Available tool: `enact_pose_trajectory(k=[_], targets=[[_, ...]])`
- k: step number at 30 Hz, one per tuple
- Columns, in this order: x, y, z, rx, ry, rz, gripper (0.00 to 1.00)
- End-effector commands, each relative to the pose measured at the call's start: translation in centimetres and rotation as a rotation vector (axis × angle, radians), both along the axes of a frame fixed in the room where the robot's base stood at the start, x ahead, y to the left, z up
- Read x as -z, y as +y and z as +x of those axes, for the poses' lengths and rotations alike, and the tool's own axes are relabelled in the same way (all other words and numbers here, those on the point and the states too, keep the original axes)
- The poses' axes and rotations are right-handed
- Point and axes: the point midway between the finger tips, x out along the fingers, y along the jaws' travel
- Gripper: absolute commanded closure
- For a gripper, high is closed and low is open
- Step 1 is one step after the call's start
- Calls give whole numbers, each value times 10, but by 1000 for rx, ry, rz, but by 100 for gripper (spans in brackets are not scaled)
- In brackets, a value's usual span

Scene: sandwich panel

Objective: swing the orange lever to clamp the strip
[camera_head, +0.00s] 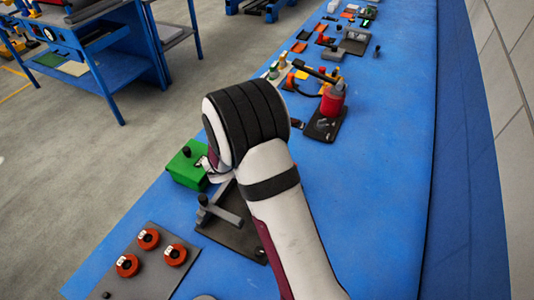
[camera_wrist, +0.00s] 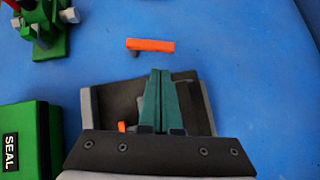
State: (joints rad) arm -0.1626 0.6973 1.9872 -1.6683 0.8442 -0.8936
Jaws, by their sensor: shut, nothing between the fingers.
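The orange lever (camera_wrist: 150,45) lies crosswise in the wrist view, just beyond a dark fixture plate (camera_wrist: 112,97) with grey edges. My gripper (camera_wrist: 160,72) is shut and empty, with its teal fingers over the plate. The fingertips appear a little short of the lever and apart from it; their height above it is unclear. A small orange piece (camera_wrist: 122,127) shows at the plate's near side, partly hidden by my gripper. I cannot make out the strip for certain. In the head view my arm hides the lever and my fingers.
A green box (camera_head: 185,168) stands left of my wrist; its SEAL label shows in the wrist view. A dark plate with a grey bar (camera_head: 228,214) and a panel with red knobs (camera_head: 148,239) lie nearer. A red toggle fixture (camera_head: 333,98) stands beyond. The bench's right side is clear.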

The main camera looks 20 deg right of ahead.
Motion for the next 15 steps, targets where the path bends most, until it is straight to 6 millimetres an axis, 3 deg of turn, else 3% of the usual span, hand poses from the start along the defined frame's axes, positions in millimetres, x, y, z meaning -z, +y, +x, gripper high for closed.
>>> enact_pose_trajectory(k=[7,15], targets=[[34,-30,16,7,1,2,100],[48,-42,23,5,-1,2,100]])
